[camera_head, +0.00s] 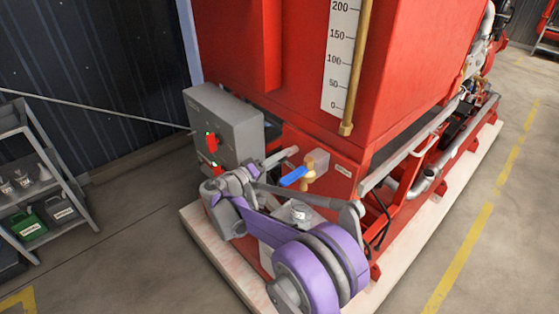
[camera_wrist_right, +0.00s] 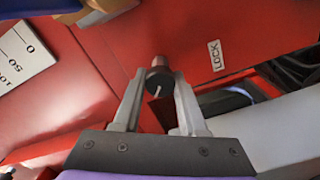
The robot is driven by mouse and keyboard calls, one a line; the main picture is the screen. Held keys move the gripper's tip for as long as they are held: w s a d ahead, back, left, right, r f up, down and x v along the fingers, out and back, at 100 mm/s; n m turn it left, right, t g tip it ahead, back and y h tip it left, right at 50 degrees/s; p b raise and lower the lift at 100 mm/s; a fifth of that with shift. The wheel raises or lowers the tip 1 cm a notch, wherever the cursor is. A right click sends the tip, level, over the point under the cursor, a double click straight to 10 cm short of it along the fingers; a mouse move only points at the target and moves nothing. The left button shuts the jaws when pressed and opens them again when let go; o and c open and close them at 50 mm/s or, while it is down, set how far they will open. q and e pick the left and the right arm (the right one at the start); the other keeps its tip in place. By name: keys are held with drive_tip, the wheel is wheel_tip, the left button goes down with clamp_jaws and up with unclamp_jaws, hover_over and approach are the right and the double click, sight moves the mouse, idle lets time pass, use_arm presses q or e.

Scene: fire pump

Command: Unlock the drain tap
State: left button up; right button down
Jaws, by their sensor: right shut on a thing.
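The drain tap (camera_head: 308,180) has a brass body and a blue handle (camera_head: 294,176) on the red tank's lower front. Part of the tap shows at the top left of the right wrist view (camera_wrist_right: 100,8). A small round dark lock knob (camera_wrist_right: 158,81) with a white line sits beside a LOCK label (camera_wrist_right: 215,55). My right gripper (camera_wrist_right: 160,90) is shut on the lock knob, one finger on each side. In the head view my right gripper (camera_head: 276,158) is left of the tap, and my arm hides the knob. My left gripper is not in view.
A grey control box (camera_head: 225,125) stands just left of my right gripper. A level gauge (camera_head: 341,60) is above the tap.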

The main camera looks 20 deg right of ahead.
drive_tip(key=n+b, duration=0.1)
drive_tip(key=n, duration=0.4)
drive_tip(key=shift+n+b, duration=0.3)
drive_tip(key=n+b, duration=0.1)
drive_tip(key=n, duration=0.3)
drive_tip(key=shift+n, duration=0.4)
drive_tip(key=shift+c, duration=2.3)
unclamp_jaws()
drive_tip(key=b+v, duration=0.1)
drive_tip(key=v, duration=0.9)
drive_tip(key=shift+s+a, duration=0.2)
drive_tip(key=shift+a, duration=0.15)
